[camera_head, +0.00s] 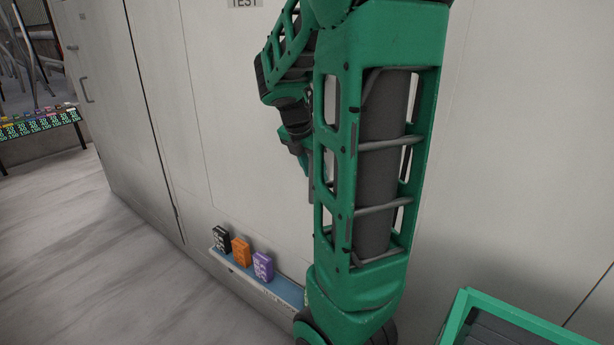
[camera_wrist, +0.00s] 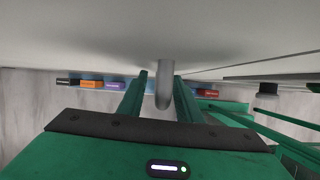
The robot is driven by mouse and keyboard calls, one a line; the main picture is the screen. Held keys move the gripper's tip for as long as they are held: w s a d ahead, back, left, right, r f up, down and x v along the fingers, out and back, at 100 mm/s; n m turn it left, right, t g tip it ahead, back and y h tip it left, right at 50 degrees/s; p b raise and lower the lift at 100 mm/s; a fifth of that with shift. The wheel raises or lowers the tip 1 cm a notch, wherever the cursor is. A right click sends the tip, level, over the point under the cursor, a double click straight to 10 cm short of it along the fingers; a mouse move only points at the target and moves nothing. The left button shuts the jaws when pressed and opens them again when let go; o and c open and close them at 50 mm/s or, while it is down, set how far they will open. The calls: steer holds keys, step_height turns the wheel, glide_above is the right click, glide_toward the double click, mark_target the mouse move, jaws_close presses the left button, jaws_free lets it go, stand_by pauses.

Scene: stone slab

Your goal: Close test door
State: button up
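The test door (camera_head: 235,120) is a pale panel under a "TEST" label (camera_head: 245,3) in the head view. My green arm hides much of it, and I cannot tell there whether it stands ajar. In the wrist view, a grey bar handle (camera_wrist: 164,82) sticks out from the pale surface. My gripper (camera_wrist: 160,88) has one green finger on each side of this handle. A gap shows between the left finger and the handle. The right finger is very close to it; contact is unclear. In the head view, my gripper is mostly hidden behind my arm.
A blue ledge (camera_head: 285,288) low on the wall holds black (camera_head: 221,239), orange (camera_head: 241,251) and purple (camera_head: 263,266) boxes. A red box (camera_wrist: 208,92) shows in the wrist view. A green-rimmed crate (camera_head: 510,325) stands lower right. The floor at left (camera_head: 80,240) is clear.

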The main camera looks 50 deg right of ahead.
steer(key=shift+a, duration=0.15)
steer(key=v, duration=1)
steer(key=shift+r, duration=0.35)
steer(key=shift+w+a+f, duration=0.1)
steer(key=s+a+f+m+y, duration=0.2)
steer(key=s+a+f+m, duration=0.4)
steer(key=m, duration=0.6)
steer(key=s+a+f+m+y, duration=0.2)
steer(key=s+a+f+m, duration=0.4)
steer(key=a+m, duration=0.5)
steer(key=shift+s+f+m+y, duration=0.2)
steer(key=shift+s+m+y, duration=0.2)
steer(key=shift+s, duration=0.35)
